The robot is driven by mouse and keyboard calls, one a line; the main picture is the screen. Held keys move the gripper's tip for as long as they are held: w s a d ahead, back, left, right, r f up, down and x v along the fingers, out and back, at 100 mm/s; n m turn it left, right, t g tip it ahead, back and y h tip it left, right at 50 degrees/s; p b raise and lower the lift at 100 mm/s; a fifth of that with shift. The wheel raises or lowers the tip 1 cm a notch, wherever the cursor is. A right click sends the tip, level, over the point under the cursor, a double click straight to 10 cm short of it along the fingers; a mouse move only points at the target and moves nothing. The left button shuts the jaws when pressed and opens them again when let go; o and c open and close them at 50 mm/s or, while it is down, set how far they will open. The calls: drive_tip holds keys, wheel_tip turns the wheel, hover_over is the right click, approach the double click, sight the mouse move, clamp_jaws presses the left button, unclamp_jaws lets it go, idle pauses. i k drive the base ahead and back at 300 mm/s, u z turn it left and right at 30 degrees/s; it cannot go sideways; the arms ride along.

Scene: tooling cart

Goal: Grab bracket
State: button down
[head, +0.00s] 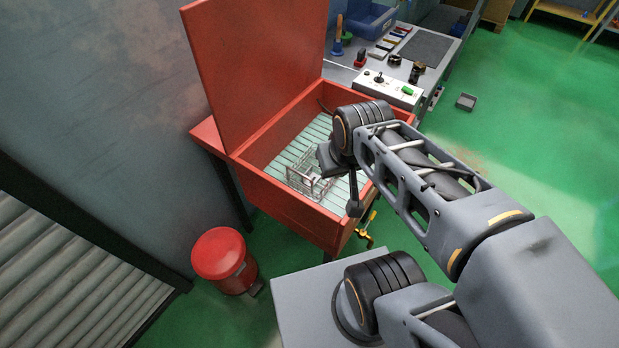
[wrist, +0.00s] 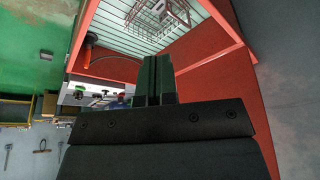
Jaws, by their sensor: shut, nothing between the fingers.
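My gripper (wrist: 157,80) is shut and empty in the wrist view, its two dark fingers side by side. A wire basket (head: 312,184) stands on the pale slatted floor of an open red wash tub (head: 290,196). The basket also shows in the wrist view (wrist: 160,18), beyond my fingertips and apart from them. I cannot make out a bracket for certain; small metal parts in or at the basket are too fine to tell apart. In the head view my arm's wrist is over the right side of the tub and hides part of it.
The tub's red lid (head: 255,65) stands raised at the back left. A grey bench (head: 345,70) with a white control box (head: 388,88) adjoins the tub. A red bin (head: 222,255) stands on the floor in front. Green floor on the right is mostly clear.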

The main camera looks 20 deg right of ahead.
sight(308, 172)
drive_tip(key=u, duration=0.05)
drive_tip(key=k, duration=0.5)
drive_tip(key=z, duration=1.75)
drive_tip(key=i, duration=1.8)
drive_tip(key=u, duration=3.8)
